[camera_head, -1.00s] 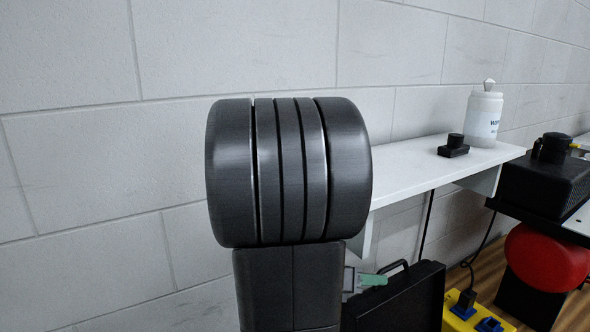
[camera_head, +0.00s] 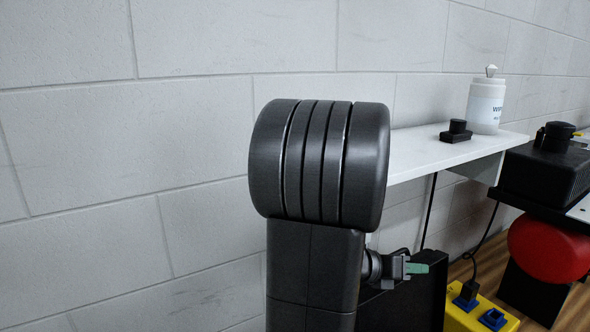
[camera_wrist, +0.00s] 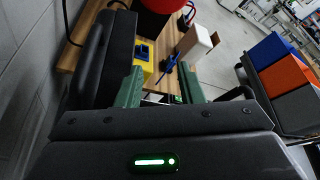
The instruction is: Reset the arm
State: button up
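In the head view my dark arm stands upright in front of the wall and covers part of the view behind it. My gripper's green fingertip (camera_head: 417,268) shows low to the right of the arm, in front of a black case (camera_head: 425,300). In the wrist view my gripper (camera_wrist: 160,78) has its two green fingers spread apart, with nothing held between them. The floor and some objects show through the gap.
A white shelf (camera_head: 425,160) on the wall holds a wipes canister (camera_head: 486,105) and a small black device (camera_head: 456,132). A black machine (camera_head: 545,172), a red rounded object (camera_head: 549,248) and a yellow box (camera_head: 465,318) are at right. Coloured bins (camera_wrist: 282,65) stand right in the wrist view.

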jog(key=w, duration=0.2)
jog(key=w+f, duration=0.1)
jog(key=shift+d+n+p, duration=0.25)
jog(key=shift+n+p, duration=0.05)
jog(key=shift+p, duration=0.1)
